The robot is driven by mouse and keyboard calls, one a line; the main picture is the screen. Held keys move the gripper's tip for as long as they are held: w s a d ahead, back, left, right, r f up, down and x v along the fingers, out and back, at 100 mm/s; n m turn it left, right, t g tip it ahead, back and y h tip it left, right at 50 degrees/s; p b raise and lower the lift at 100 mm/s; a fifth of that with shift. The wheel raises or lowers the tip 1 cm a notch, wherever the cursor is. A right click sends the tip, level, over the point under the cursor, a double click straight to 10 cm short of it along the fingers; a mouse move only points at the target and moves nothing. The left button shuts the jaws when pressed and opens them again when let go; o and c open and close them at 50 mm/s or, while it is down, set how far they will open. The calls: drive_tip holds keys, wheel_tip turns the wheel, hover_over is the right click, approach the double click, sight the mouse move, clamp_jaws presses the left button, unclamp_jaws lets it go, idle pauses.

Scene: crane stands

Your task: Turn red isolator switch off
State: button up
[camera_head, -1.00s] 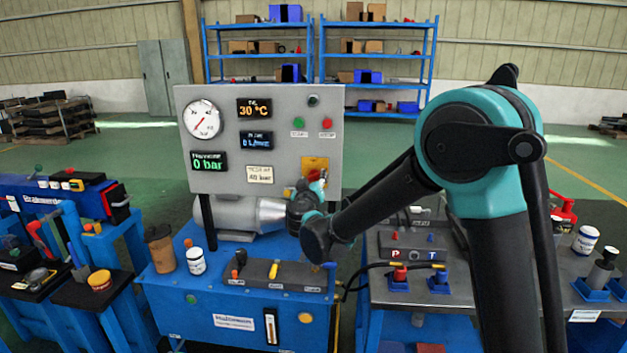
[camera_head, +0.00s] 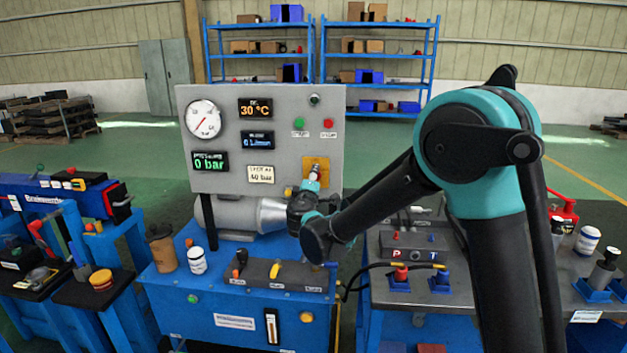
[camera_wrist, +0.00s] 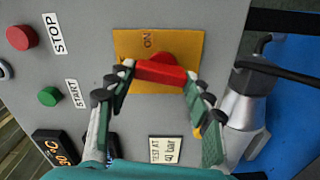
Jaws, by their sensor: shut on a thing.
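The red isolator switch (camera_wrist: 161,72) sits on a yellow plate (camera_wrist: 128,46) on the grey panel, with an "ON" label beside it. Its red handle bar lies nearly crosswise in the wrist view. My gripper (camera_wrist: 158,80) has a finger at each end of this bar and is shut on it. In the head view the yellow plate (camera_head: 319,164) is at the panel's lower right, and my gripper (camera_head: 313,174) is in front of it. The gripper mostly hides the red switch there.
The grey panel (camera_head: 230,125) carries a gauge, displays, a green START button (camera_wrist: 49,96) and a red STOP button (camera_wrist: 20,38). A motor (camera_head: 240,217) lies below it on the blue bench (camera_head: 200,310). A fitting with a black cable (camera_wrist: 245,90) is close to my gripper.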

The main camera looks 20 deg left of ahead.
drive_tip(key=shift+n, duration=1.1)
drive_tip(key=shift+f, duration=0.1)
drive_tip(key=o, duration=1.1)
drive_tip(key=shift+o, duration=0.2)
drive_tip(key=v, duration=1.2)
